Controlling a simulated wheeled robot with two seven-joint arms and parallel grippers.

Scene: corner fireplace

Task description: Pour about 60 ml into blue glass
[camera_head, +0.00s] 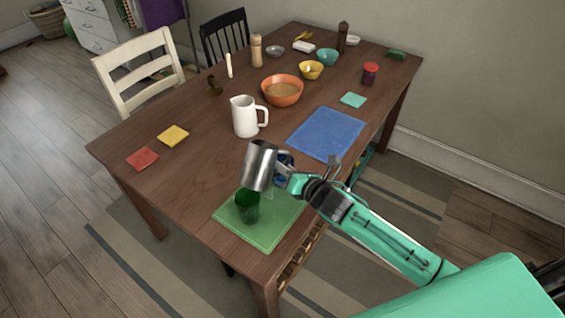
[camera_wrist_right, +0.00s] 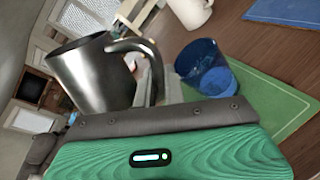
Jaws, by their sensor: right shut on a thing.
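A steel pitcher (camera_head: 260,166) is held above the near part of the table, leaning slightly. In the right wrist view the pitcher (camera_wrist_right: 92,75) shows on the left, with its curved handle between my fingers. My right gripper (camera_head: 284,178) is shut on that handle. The blue glass (camera_wrist_right: 205,70) stands upright beside the pitcher in the right wrist view. No stream of liquid shows, and I cannot tell the glass's level. My left gripper is out of view.
A dark green glass (camera_head: 248,207) stands on a green mat (camera_head: 271,232), just below the pitcher. A white jug (camera_head: 244,117), an orange bowl (camera_head: 282,90) and a blue mat (camera_head: 326,133) lie farther back.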

